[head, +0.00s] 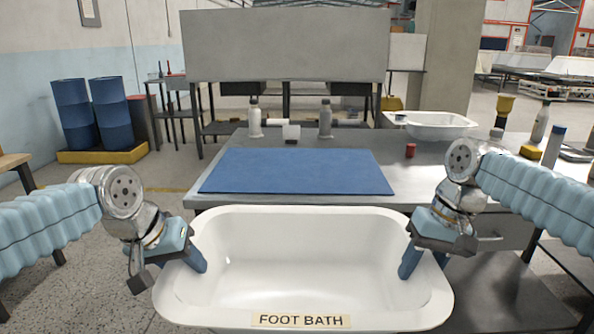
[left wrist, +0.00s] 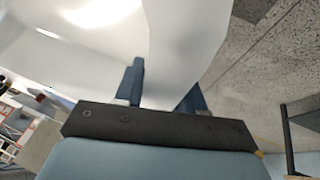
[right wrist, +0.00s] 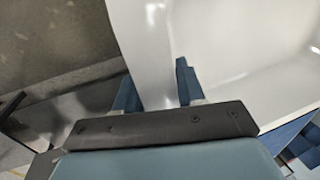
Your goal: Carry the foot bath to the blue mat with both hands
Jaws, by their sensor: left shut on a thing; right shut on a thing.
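The white foot bath (head: 303,260), labelled FOOT BATH on its near side, is held in front of me, close to the near edge of the grey table. My left gripper (head: 186,255) is shut on its left rim; the left wrist view shows the rim (left wrist: 172,70) between the two fingers. My right gripper (head: 424,258) is shut on its right rim; the right wrist view shows that rim (right wrist: 150,70) between the fingers. The bath looks about level and empty. The blue mat (head: 297,171) lies flat and bare on the table, beyond the bath.
On the grey table (head: 420,170), two bottles (head: 254,118) (head: 325,119) stand behind the mat. A red can (head: 410,150) stands right of it. Another white basin (head: 432,125) and several bottles are at the right. Blue drums (head: 72,112) stand far left.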

